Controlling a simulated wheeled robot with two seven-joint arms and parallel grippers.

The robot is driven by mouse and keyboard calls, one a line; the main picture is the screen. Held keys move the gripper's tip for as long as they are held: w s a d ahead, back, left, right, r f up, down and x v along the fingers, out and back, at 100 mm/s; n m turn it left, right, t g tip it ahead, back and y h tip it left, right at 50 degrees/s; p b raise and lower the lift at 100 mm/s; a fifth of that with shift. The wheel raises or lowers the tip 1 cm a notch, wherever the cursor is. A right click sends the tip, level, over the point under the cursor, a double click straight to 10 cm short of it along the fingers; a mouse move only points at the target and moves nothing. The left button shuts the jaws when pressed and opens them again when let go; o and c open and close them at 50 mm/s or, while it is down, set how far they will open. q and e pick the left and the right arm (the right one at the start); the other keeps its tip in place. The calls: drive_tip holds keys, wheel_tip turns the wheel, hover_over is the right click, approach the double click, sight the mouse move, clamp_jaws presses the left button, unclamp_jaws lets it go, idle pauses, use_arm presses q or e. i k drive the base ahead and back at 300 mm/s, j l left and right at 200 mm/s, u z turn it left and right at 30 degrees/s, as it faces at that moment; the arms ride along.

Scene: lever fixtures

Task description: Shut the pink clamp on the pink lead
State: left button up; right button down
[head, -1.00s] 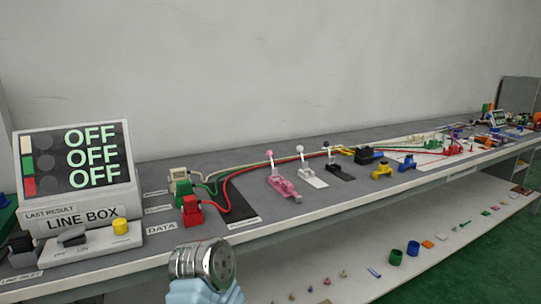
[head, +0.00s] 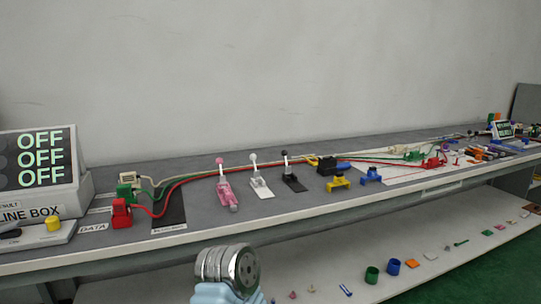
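The pink clamp (head: 227,191) sits on the grey bench top near its front edge, left of the middle in the head view. Its lever stands upright with a pink knob (head: 220,161) on top. I cannot make out a pink lead; the cables I see are white, green, red and yellow. Whether anything lies in the clamp is too small to tell. A silver and pale blue part of my own arm shows at the bottom, in front of the bench. Neither gripper shows.
A white clamp (head: 261,188) and a black clamp (head: 293,183) stand right of the pink one, levers upright. The line box (head: 40,205) is at the left, its display reading OFF. Red and green plugs (head: 121,213) stand near it. A lower shelf (head: 330,270) holds small parts.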

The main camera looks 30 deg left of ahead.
sight(219, 161)
drive_tip(key=i+l, duration=0.1)
drive_tip(key=l, duration=0.15)
drive_tip(key=l+u, duration=0.25)
drive_tip(key=u, duration=2.05)
drive_tip(key=i+l, duration=0.05)
drive_tip(key=l, duration=0.05)
